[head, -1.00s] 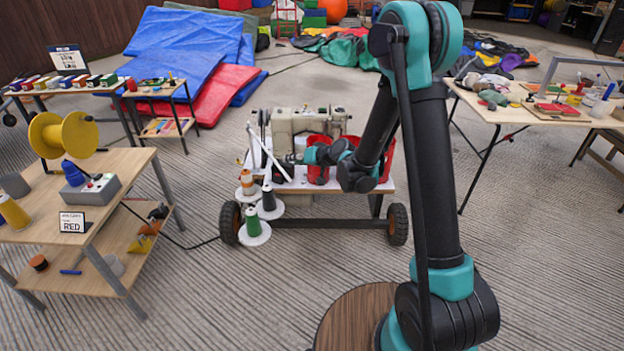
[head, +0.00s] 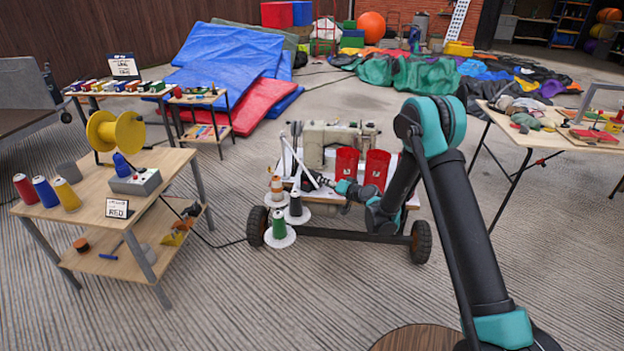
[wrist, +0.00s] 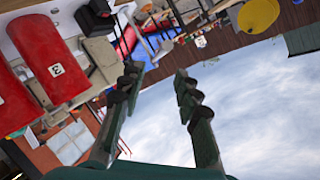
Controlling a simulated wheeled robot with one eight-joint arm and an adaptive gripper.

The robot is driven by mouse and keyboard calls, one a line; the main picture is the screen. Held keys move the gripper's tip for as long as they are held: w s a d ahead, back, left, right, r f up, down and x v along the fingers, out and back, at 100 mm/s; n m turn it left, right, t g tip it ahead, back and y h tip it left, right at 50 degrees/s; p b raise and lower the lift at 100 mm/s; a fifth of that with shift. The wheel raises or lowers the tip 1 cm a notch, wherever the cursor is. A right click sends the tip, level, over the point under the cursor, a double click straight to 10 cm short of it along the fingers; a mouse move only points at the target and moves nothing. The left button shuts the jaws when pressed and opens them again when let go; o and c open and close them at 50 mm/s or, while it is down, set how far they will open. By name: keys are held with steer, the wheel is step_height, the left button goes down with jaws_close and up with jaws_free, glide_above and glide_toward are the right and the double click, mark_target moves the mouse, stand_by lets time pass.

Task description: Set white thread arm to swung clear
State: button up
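The white thread arm (head: 299,163) is a thin white rod at the left side of the sewing machine (head: 325,138) on the wheeled cart. It slants down to the right, over the cart's left end. My gripper (head: 314,180) is low in front of the machine, pointing left, close to the lower end of the white rod. Whether they touch cannot be told. In the wrist view my gripper (wrist: 157,82) has its two dark fingers apart, with nothing visible between them. I cannot pick out the thread arm for certain there.
Two red cylinders (head: 346,167) stand on the cart right of my gripper. Orange, black and green (head: 279,225) thread cones stand on white discs at the cart's left. A wooden table with a yellow spool (head: 115,131) is further left. Open floor lies in front.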

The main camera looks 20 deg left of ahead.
mark_target(310, 176)
steer(key=x, duration=1.1)
steer(key=shift+a, duration=0.2)
jaws_close()
